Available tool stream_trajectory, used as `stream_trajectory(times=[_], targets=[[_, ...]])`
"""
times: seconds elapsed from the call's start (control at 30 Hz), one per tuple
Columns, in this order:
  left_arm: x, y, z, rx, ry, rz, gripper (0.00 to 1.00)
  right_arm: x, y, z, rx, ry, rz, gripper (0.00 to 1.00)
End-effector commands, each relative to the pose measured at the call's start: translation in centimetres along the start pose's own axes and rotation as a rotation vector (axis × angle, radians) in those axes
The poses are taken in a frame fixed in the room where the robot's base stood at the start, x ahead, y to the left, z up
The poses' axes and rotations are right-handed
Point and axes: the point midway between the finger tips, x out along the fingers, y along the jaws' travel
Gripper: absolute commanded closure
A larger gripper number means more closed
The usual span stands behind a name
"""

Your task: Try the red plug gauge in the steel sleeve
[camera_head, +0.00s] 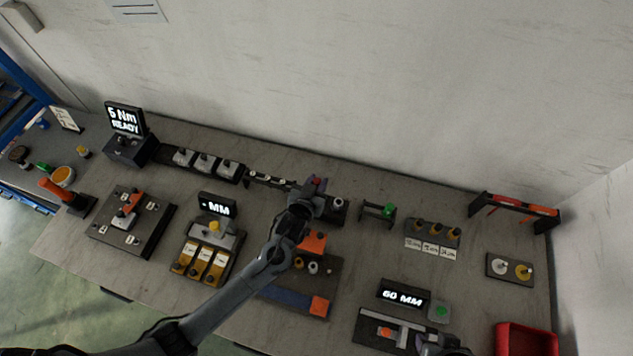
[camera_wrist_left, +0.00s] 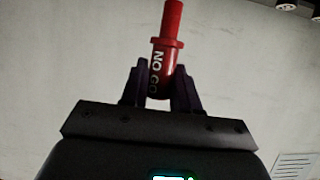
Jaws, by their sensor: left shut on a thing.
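My left gripper (camera_wrist_left: 160,88) is shut on the red plug gauge (camera_wrist_left: 168,55), marked "NO GO". The gauge stands up between the fingers in the left wrist view, with its narrower end free.
A green piece (camera_head: 388,210) sits on a small dark stand to the right. A dark rail of pieces (camera_head: 203,162) runs left of the gripper. A "60 MM" display (camera_head: 403,295) and a red bin (camera_head: 526,340) are at front right. Bare bench lies between stations.

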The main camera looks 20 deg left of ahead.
Motion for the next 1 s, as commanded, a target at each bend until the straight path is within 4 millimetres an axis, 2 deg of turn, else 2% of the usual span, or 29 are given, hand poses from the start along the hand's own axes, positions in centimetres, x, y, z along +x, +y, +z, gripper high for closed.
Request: stream_trajectory(times=[1.0], targets=[[0.0, -0.01, 0.05, 0.0, -0.001, -0.001, 1.0, -0.55, -0.14, -0.22, 0.007, 0.001, -0.005, 0.57]])
